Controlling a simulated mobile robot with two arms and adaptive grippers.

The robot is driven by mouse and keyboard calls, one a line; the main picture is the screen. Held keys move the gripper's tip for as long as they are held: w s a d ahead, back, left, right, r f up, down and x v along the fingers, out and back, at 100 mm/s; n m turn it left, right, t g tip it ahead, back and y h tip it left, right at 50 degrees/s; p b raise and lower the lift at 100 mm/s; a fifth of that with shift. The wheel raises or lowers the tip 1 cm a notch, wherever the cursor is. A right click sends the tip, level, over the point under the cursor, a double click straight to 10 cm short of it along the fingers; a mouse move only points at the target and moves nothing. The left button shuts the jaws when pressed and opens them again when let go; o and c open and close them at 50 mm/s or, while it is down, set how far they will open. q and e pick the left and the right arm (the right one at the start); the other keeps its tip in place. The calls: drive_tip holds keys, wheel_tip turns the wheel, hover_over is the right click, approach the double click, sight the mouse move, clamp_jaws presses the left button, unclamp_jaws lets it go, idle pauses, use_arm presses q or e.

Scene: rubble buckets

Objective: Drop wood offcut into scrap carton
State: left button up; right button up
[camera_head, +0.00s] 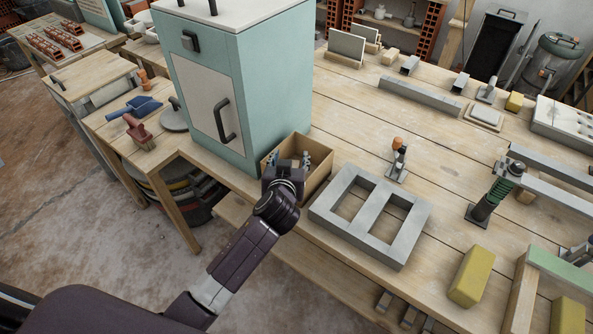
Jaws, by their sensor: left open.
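The scrap carton (318,177) is an open brown cardboard box on the workbench, against the right side of the teal cabinet. My left gripper (297,160) is at the carton's near side, with its fingers over the opening. It is open. The gripper and wrist cover the carton's near left part and much of its inside. I cannot make out a wood offcut in or below the fingers. My right gripper is not in view.
The tall teal cabinet (275,80) stands close on the carton's left. A grey concrete block frame (412,236) lies to the right. A small upright tool (398,165) stands behind that frame. A yellow sponge-like block (471,277) lies near the front edge.

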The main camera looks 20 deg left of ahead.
use_arm(q)
drive_tip(key=v, duration=0.7)
